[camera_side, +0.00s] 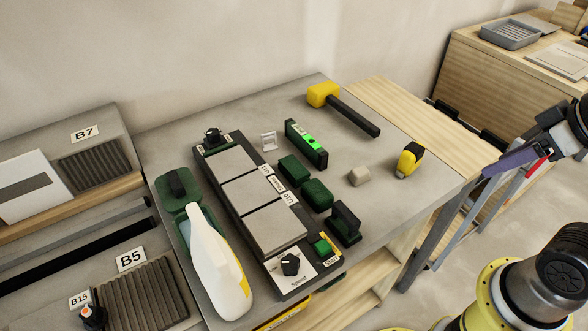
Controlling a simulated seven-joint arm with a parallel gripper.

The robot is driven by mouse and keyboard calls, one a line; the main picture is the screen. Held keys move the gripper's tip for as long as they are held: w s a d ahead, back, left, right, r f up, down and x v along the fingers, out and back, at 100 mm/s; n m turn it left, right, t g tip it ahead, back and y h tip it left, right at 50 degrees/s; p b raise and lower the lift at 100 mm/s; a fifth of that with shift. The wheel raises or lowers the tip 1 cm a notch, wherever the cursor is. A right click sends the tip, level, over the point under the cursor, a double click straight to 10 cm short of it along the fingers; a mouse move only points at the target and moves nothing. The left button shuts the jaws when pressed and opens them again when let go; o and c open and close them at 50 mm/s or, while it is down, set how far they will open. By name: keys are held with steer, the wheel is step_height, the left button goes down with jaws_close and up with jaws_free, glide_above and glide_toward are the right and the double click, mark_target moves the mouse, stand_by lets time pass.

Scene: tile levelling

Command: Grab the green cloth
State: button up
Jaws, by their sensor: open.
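Two small dark green pads lie side by side on the grey bench, just right of the tile strip. The upper pad (294,168) and the lower pad (317,195) look rounded and soft; I cannot tell for sure which is the green cloth. My gripper (512,158) is at the right, beyond the bench's right edge and well apart from both pads. It is open and empty; its fingertips are hard to make out.
The tile strip (251,189) lies left of the pads. A green level (306,144), a yellow-headed mallet (324,94), a beige block (359,176), a yellow-black tool (409,160) and a black-handled block (344,223) surround them.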

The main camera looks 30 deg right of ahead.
steer(key=shift+o, duration=0.3)
steer(key=o, duration=0.7)
steer(key=shift+o, duration=0.2)
